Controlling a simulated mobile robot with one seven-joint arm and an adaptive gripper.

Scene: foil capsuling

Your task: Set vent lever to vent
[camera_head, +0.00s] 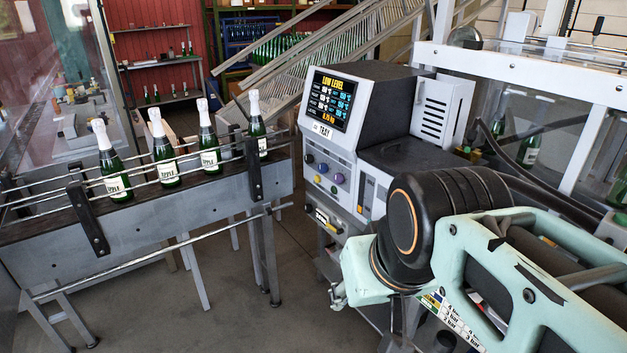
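I cannot pick out a vent lever in this view. A grey machine (345,165) stands in the middle, with a tilted screen (331,98) reading "LOW LEVEL" and a label reading "TRAY" below it. Its front panel carries several coloured knobs, among them a blue knob (339,178), and a small box with dials (322,217) lower down. My mint-green and black arm fills the lower right and covers the machine's lower right part. My gripper cannot be made out; whether it is open or shut does not show.
A conveyor (150,220) with metal guide rails carries several foil-topped green bottles on the left. A clear-walled enclosure with a white frame (520,65) stands at the right, with a bottle (529,148) inside. Bare floor (235,320) lies between conveyor and machine.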

